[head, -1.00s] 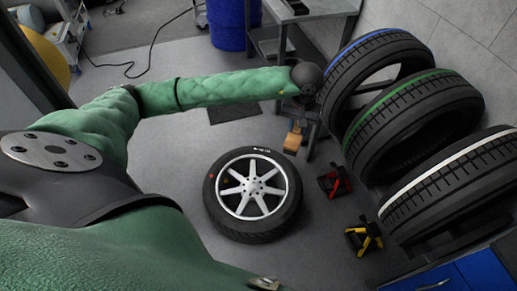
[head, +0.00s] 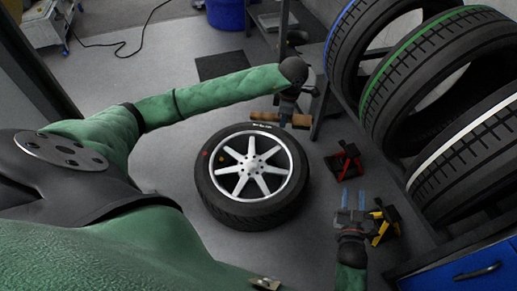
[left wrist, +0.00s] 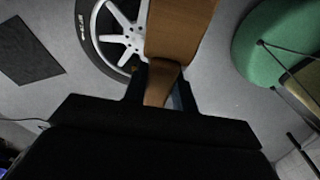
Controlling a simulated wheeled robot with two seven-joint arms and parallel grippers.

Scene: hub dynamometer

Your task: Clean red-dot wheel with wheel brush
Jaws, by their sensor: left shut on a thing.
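The wheel (head: 250,190) lies flat on the floor in the head view, a black tire on a silver spoked rim, with a small red dot at its upper left. Part of it shows in the left wrist view (left wrist: 118,40). My left gripper (head: 287,113) is shut on the wooden wheel brush (head: 268,117), beyond the wheel's upper right edge. The brush's brown wood (left wrist: 180,28) fills the upper middle of the left wrist view; its bristles cannot be made out. My right gripper (head: 351,203) is open and empty, right of the wheel.
A red stand (head: 345,162) and a yellow stand (head: 384,225) are on the floor right of the wheel. Large tires with blue, green (head: 425,65) and white stripes stand at the right above a blue drawer (head: 470,275). Floor left of the wheel is clear.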

